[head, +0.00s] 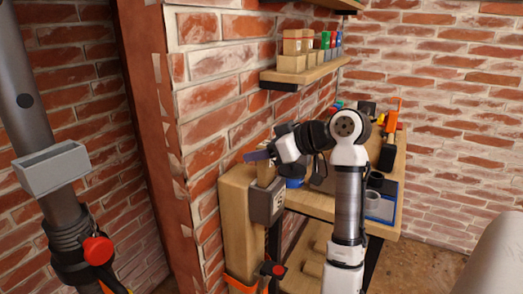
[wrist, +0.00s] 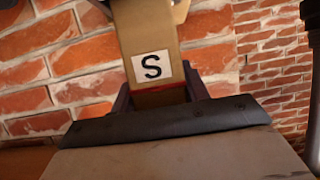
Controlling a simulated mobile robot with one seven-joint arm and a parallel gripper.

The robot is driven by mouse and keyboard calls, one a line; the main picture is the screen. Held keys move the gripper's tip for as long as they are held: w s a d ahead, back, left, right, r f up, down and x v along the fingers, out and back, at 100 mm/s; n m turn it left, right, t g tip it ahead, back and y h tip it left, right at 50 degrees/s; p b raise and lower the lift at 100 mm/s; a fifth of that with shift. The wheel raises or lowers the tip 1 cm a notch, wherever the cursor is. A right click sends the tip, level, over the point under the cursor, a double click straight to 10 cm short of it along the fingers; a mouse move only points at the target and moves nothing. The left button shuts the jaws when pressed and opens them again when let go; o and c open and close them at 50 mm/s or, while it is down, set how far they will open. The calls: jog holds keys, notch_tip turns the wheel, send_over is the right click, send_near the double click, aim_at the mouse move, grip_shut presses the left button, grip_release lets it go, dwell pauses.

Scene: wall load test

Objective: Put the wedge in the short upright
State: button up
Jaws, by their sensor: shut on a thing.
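My gripper (head: 258,156) is shut on the top of the wedge (head: 266,175), a tan wooden piece. In the wrist view the wedge (wrist: 150,45) stands nearly upright, with a white label reading S and a red line low on its face. Below it in the head view is a dark grey pocket (head: 279,202) with a pale label, on the wooden upright (head: 239,225) against the wall. The wedge's lower end is at the pocket's mouth.
A grey steel prop (head: 22,90) with a grey bracket (head: 50,168) and red knob (head: 97,250) stands at left. A shelf (head: 318,72) with wooden blocks is above. A wooden bench (head: 322,208) with tools and a blue tray (head: 380,207) lies behind my arm.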

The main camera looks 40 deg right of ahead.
jog(key=shift+f, duration=0.15)
jog(key=shift+f+b, duration=0.3)
jog(key=shift+f, duration=0.1)
jog(key=shift+f, duration=0.3)
dwell(0.3)
jog(key=shift+f+b, duration=0.45)
jog(key=shift+f, duration=0.25)
jog(key=o, duration=1.6)
jog(key=shift+o, duration=0.2)
jog(key=shift+r, duration=0.1)
